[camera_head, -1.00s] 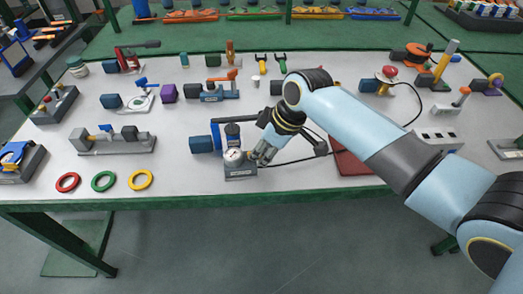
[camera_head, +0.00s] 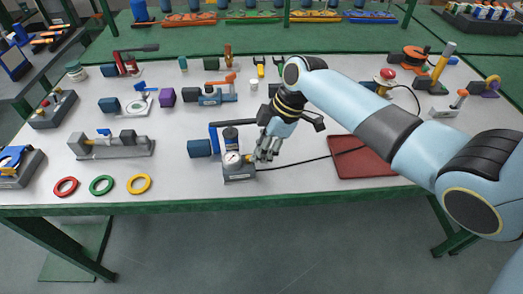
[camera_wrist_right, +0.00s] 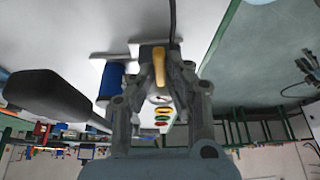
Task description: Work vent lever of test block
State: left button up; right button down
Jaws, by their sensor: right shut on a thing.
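The test block (camera_head: 239,172) is a grey block with a round white dial (camera_head: 232,158), a dark cap and a blue cylinder (camera_head: 200,148). It stands near the table's front edge in the head view. The small yellow vent lever (camera_head: 250,159) is on its right side. In the right wrist view the yellow lever (camera_wrist_right: 159,66) lies between the fingertips. My right gripper (camera_head: 264,154) reaches down beside the block and is shut on the lever. The fingers hide part of the lever. My left gripper is not in view.
A long bar with a black handle (camera_wrist_right: 48,95) runs close beside the gripper. A dark cable (camera_head: 300,161) leads right towards a red tray (camera_head: 362,163). Red, green and yellow rings (camera_head: 102,185) lie at front left. Bare table lies between the rings and the block.

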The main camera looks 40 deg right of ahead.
dwell(0.3)
jog(key=c, duration=1.4)
grip_release()
jog(key=shift+o, duration=0.2)
jog(key=v, duration=1.2)
